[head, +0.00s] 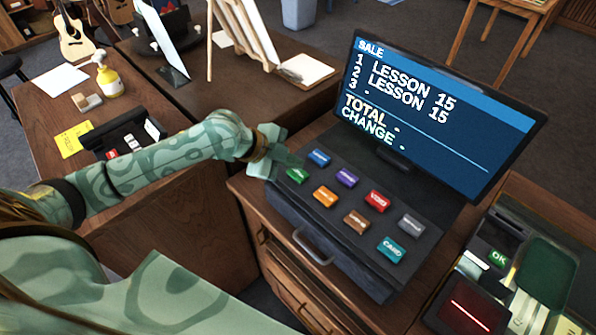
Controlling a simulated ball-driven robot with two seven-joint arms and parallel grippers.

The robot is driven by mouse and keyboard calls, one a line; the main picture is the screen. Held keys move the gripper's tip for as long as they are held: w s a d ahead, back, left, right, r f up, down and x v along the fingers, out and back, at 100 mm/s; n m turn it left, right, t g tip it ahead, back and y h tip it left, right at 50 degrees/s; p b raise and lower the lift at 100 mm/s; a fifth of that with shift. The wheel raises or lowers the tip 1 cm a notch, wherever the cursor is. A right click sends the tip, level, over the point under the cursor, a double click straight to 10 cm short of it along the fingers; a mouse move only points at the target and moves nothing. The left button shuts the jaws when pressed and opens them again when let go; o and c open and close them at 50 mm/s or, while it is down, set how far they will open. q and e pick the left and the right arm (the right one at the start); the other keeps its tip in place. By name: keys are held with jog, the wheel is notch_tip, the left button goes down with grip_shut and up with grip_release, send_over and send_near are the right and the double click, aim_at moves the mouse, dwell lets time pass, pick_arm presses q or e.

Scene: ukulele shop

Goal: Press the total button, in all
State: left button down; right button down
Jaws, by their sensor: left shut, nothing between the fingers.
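The cash register (331,242) stands on a wooden counter, with two rows of coloured buttons on its dark sloping top. The far row has a blue button (319,157), a purple one (346,177), a red one (376,201) and a grey one (411,225). The near row has a green button (297,176), an orange one (325,197), a brown one (357,222) and a teal one (391,250). I cannot tell which label reads total. The screen (430,115) lists two lessons at 15; TOTAL shows a dash. My left gripper (291,159) is shut and empty, close by the green and blue buttons.
A card terminal (122,138), a yellow note (73,139) and a yellow bottle (108,77) are on the left counter. A scanner (468,305) and a tray (545,272) are at the lower right. A drawer handle (313,246) juts from the register's front.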

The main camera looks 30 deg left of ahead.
aim_at(293, 174)
pick_arm(q)
jog(key=shift+f, duration=0.15)
jog(key=shift+f, duration=0.25)
jog(key=shift+f, duration=0.45)
dwell(0.9)
dwell(0.3)
jog(key=shift+r+p, duration=0.75)
jog(key=shift+r, duration=0.15)
notch_tip(293, 174, up, 5)
jog(key=p, duration=0.5)
